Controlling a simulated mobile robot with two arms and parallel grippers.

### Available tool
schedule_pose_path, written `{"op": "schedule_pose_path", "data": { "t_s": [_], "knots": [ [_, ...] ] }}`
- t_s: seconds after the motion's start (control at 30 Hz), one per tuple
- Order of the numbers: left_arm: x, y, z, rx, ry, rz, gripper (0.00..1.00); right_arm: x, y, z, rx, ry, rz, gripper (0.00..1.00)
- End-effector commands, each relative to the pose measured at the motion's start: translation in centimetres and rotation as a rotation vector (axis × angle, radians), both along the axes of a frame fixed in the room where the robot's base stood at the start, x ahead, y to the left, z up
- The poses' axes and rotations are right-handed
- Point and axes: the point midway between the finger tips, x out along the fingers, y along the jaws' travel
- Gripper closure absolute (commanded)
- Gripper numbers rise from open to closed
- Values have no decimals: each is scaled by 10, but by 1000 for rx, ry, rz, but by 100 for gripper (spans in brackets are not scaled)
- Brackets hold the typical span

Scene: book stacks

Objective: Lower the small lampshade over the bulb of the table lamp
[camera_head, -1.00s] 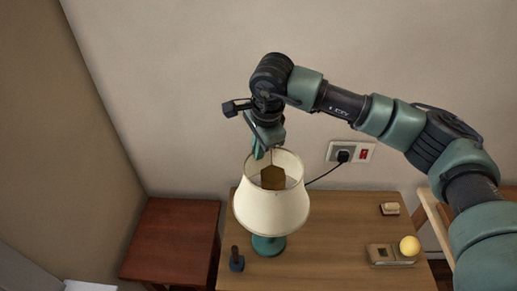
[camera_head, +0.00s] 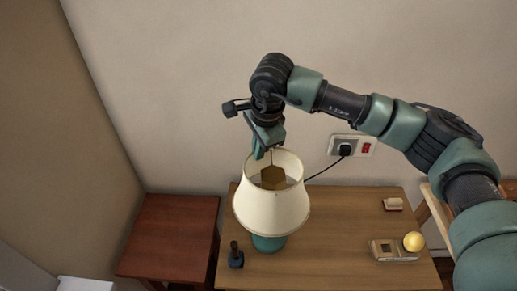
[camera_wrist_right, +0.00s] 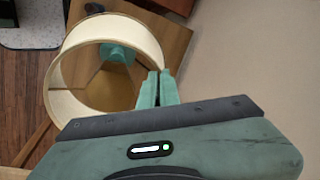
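The cream lampshade (camera_head: 271,208) hangs upright from my right gripper (camera_head: 260,150) in the head view, above the teal lamp base (camera_head: 268,244). The fingers close on the shade's rim; in the right wrist view the right gripper (camera_wrist_right: 157,90) has its fingertips close together at the edge of the shade (camera_wrist_right: 67,103). Through the open shade the wrist view shows part of the teal lamp (camera_wrist_right: 119,52), off the centre of the ring, and brown tabletop. The bulb cannot be made out. In the head view the shade hides the lamp's upper part. My left gripper is not in view.
On the wooden table (camera_head: 335,230) stand a dark upright object (camera_head: 236,257) left of the lamp, a tray-like block (camera_head: 392,250) with a yellow ball (camera_head: 413,241), and a small pale block (camera_head: 393,204). A cord runs to the wall outlet (camera_head: 352,146). A reddish side table (camera_head: 172,235) stands left.

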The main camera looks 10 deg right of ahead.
Motion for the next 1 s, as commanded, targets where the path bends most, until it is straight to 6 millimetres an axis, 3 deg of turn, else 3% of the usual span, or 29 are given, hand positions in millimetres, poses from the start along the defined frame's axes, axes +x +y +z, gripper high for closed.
{"op": "schedule_pose_path", "data": {
  "t_s": [0.77,0.87,1.0],
  "knots": [
    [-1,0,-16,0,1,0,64,0,0,-16,0,-1,0,100],
    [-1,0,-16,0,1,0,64,0,0,-16,0,-1,0,75],
    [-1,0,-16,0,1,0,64,0,0,-16,0,0,0,72]
  ]
}}
